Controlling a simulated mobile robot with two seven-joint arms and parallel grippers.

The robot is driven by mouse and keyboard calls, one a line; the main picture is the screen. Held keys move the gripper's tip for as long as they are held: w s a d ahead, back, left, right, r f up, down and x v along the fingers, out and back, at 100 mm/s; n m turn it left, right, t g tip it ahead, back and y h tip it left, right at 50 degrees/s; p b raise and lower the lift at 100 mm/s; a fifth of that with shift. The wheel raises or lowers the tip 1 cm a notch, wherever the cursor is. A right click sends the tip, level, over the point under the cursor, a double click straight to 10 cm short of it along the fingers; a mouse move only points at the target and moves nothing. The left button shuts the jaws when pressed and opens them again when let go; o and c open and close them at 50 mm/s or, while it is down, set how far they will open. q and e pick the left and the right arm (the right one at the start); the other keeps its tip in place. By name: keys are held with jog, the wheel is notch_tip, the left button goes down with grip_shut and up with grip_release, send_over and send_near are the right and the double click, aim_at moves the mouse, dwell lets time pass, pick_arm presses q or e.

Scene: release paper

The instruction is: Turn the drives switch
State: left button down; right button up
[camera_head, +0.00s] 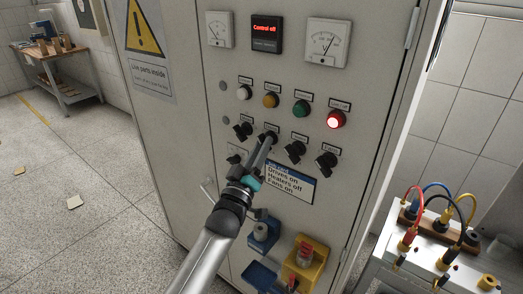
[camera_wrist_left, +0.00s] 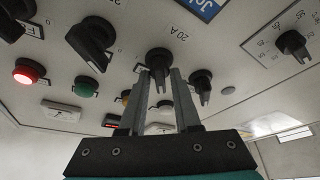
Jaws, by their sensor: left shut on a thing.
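A row of black rotary switches sits on the cabinet front (camera_head: 188,140). My left gripper (camera_head: 264,145) reaches up from below to the second switch from the left (camera_head: 269,134). In the left wrist view my left gripper (camera_wrist_left: 162,80) has its fingers on both sides of that switch's handle (camera_wrist_left: 158,60) and is shut on it. The labels above the switches are too small to read, so I cannot tell which is the drives switch. A card (camera_head: 291,181) below reads "Drives on, Heaters off, Fans on". My right gripper is not in view.
Lamps sit above the switches; the red one (camera_head: 336,119) is lit. A display (camera_head: 267,33) reads "Control off". A yellow box (camera_head: 305,262) and a blue holder (camera_head: 263,236) are mounted below. A bench with coloured cables (camera_head: 440,235) stands at the right.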

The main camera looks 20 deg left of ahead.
pick_arm(q)
jog(key=shift+w+a+m+g+h+b, duration=0.1)
jog(key=shift+m+g+h+b, duration=0.55)
jog(key=shift+m+h, duration=2.15)
jog(key=shift+s+a+m+g+h+b, duration=0.15)
jog(key=shift+m+g+h+b, duration=0.55)
jog(key=shift+m, duration=4.25)
jog(key=shift+w+a+m+g+h+b, duration=0.15)
jog(key=shift+m+g+h+b, duration=0.45)
jog(key=shift+m+h, duration=2.15)
jog(key=m+y, duration=0.2)
jog(key=shift+m+g, duration=0.25)
jog(key=shift+m, duration=0.05)
jog(key=c, duration=0.9)
grip_release()
jog(key=v, duration=1.5)
jog(key=shift+r, duration=0.1)
